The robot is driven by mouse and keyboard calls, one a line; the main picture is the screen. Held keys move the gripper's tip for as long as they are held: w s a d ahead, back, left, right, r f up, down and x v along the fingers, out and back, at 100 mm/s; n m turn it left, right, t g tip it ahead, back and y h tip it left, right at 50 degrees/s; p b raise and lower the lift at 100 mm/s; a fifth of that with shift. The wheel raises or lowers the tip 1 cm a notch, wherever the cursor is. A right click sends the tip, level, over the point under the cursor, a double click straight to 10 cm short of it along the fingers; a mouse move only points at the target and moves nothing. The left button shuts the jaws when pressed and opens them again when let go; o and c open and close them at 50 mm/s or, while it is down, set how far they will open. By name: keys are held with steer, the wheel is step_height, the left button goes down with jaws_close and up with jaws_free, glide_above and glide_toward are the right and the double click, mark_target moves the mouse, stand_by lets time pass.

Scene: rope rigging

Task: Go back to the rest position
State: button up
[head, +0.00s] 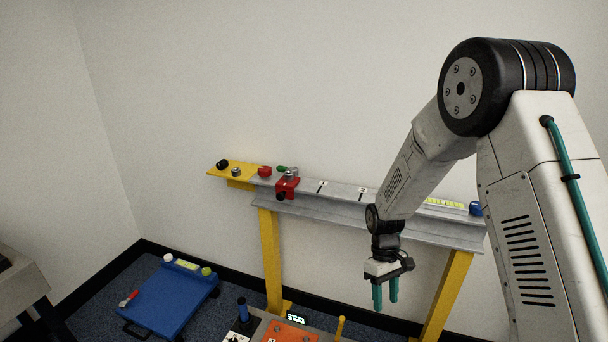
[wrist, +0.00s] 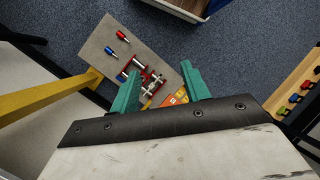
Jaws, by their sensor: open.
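My gripper (head: 385,293) hangs pointing down in front of the beam, in the right half of the head view. Its two teal fingers are apart with nothing held between them. In the wrist view the gripper (wrist: 162,92) shows open, its fingers above a grey board (wrist: 97,42) that lies lower down. The board carries red and blue pegs (wrist: 122,36) and a red fitting with metal bars (wrist: 140,78). An orange part (wrist: 174,99) shows between the fingertips, below them.
A grey beam (head: 335,205) on yellow posts (head: 271,255) runs along the wall, carrying a red clamp (head: 287,186). A blue cart (head: 170,300) stands at lower left. A tray with an orange plate (head: 287,332) is at the bottom. Air left of my arm is free.

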steer(key=s+d+r+m, duration=0.1)
steer(key=s+r+m, duration=0.1)
steer(key=s+r, duration=0.5)
steer(key=s+d+r+m, duration=0.2)
steer(key=s+r, duration=0.1)
steer(key=r, duration=0.8)
steer(key=s+d+r+m+t, duration=0.2)
steer(key=s+r+t, duration=0.4)
steer(key=s+r, duration=0.7)
steer(key=shift+s+d+r+m+y, duration=0.3)
steer(key=shift+s+r+m, duration=0.15)
steer(key=shift+s, duration=1.65)
